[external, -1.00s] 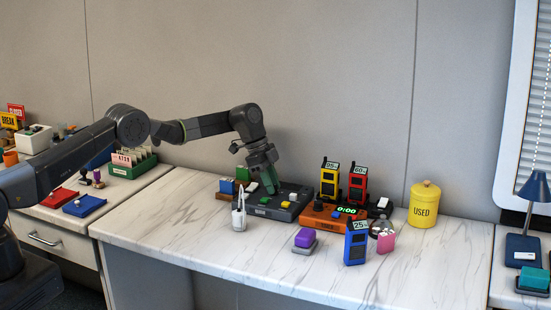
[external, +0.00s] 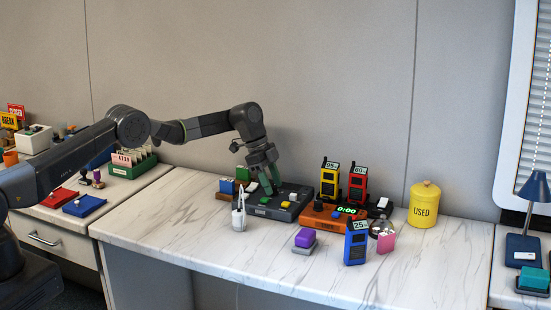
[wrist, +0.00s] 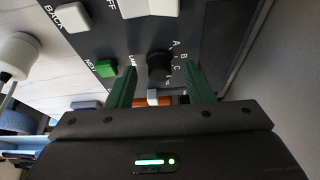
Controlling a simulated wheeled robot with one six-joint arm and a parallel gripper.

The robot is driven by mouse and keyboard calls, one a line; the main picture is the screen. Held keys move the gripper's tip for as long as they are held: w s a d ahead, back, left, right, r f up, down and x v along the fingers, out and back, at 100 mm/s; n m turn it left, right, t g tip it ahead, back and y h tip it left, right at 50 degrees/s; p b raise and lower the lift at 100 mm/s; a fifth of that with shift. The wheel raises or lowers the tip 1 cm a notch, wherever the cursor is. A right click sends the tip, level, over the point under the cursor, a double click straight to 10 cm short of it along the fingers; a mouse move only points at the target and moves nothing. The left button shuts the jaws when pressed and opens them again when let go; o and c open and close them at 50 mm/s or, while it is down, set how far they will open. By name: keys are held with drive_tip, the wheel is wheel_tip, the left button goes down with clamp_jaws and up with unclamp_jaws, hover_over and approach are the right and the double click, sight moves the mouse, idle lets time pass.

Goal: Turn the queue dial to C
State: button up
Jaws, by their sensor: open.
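The queue dial is a black knob (wrist: 158,66) on a dark console panel (wrist: 215,35), with the letters A, B and C printed beside it in the wrist view. Which letter it points to is hard to tell. My gripper (wrist: 160,82) has its two green fingers apart, one on each side of the knob, apparently without touching it. In the external view my gripper (external: 269,187) points down over the back part of the dark console (external: 297,208), where the fingers hide the dial.
The console also carries a green button (wrist: 107,68) and white keys (wrist: 73,17). An orange timer unit (external: 322,218) stands to its right, with yellow (external: 328,182) and red (external: 357,185) radios behind. A white holder (external: 239,217) stands in front.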

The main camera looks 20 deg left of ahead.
drive_tip(key=v, duration=1.3)
drive_tip(key=shift+a+r+b, duration=0.15)
drive_tip(key=shift+r+b, duration=0.05)
drive_tip(key=shift+b, duration=0.2)
drive_tip(key=s+d+n+t+y, duration=0.4)
drive_tip(key=s+d+n+t, duration=0.15)
drive_tip(key=n, duration=1.25)
drive_tip(key=shift+g, duration=0.45)
drive_tip(key=p+x, duration=0.1)
drive_tip(key=x, duration=1.2)
drive_tip(key=shift+s+f+p, duration=0.1)
drive_tip(key=shift+f+p, duration=0.25)
drive_tip(key=shift+c, duration=0.2)
drive_tip(key=c, duration=0.9)
